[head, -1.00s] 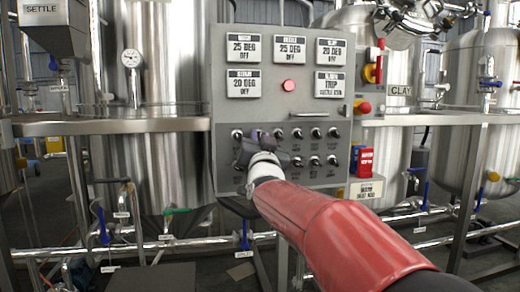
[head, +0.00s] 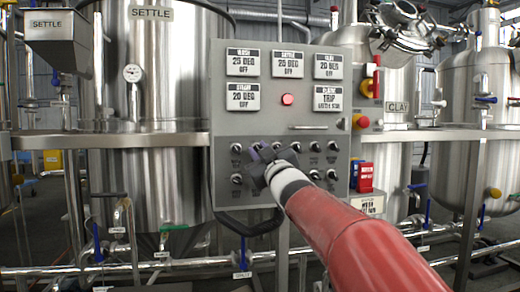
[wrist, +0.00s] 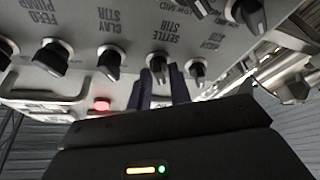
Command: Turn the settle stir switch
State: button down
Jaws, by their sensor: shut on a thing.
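The settle stir switch (wrist: 158,66) is a black knob under the label SETTLE STIR in the wrist view. My gripper (wrist: 158,80) has its two dark fingers on either side of this knob and is shut on it. In the head view my gripper (head: 262,162) is at the upper row of knobs on the grey control panel (head: 222,110), left of the middle. There the gripper hides the switch. How far the knob is turned is hard to tell.
The clay stir knob (wrist: 110,62) and feed pump knob (wrist: 53,58) sit close on one side, a smaller-looking knob (wrist: 197,72) on the other. A red lamp (head: 287,99) and a handle bar (head: 308,127) are above the knobs. Steel tanks (head: 160,70) and pipes flank the panel.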

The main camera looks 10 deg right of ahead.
jog(key=shift+n, duration=0.5)
jog(key=c, duration=1.5)
grip_release()
jog(key=v, duration=0.7)
jog(key=shift+s+d+f+b, duration=0.1)
jog(key=shift+s+d+b, duration=0.05)
jog(key=shift+s+b, duration=0.2)
